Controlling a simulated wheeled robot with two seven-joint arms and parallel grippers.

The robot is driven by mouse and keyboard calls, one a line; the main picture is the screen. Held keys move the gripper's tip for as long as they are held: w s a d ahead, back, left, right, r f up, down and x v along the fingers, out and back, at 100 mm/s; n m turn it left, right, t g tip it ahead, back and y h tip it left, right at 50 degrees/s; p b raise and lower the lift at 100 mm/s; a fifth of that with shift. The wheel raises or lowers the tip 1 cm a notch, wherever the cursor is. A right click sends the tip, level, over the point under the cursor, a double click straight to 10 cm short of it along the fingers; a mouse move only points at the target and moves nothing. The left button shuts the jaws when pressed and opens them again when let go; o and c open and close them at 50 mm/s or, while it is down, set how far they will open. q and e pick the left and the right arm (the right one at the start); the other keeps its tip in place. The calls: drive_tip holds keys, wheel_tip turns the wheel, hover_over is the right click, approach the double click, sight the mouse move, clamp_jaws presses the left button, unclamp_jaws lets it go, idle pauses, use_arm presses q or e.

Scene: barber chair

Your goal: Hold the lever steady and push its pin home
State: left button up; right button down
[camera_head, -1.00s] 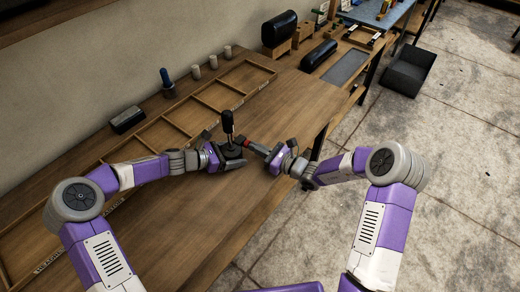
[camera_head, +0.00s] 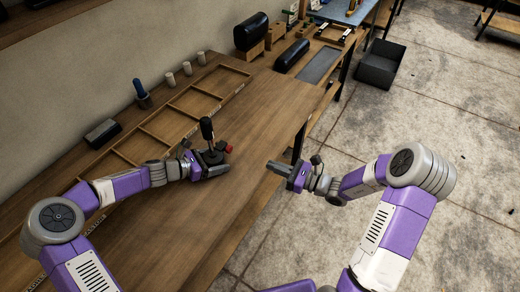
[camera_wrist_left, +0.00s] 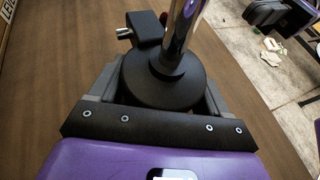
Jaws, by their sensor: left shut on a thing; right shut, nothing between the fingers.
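The lever (camera_head: 207,130) has a black knob on a shaft and stands upright from a round black base. My left gripper (camera_head: 215,168) is shut around that base, low over the workbench. In the left wrist view the base (camera_wrist_left: 165,80) sits between the fingers, below the chrome shaft (camera_wrist_left: 183,32). A small metal stub (camera_wrist_left: 124,33) sticks out of a black block beside the shaft. The pin's red head (camera_head: 228,148) shows at the lever's right side; how deep the pin sits cannot be told. My right gripper (camera_head: 275,166) is shut and empty, apart from the lever, near the bench's right edge.
A divided wooden tray (camera_head: 165,127) lies along the wall side of the bench (camera_head: 185,225). A blue-handled tool (camera_head: 140,90), several pale cylinders and a dark block (camera_head: 103,132) stand behind it. The bench between the grippers is clear. A dark bin (camera_head: 380,65) stands on the floor.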

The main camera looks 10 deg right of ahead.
use_arm(q)
drive_tip(key=o, duration=1.5)
drive_tip(key=shift+o, duration=0.2)
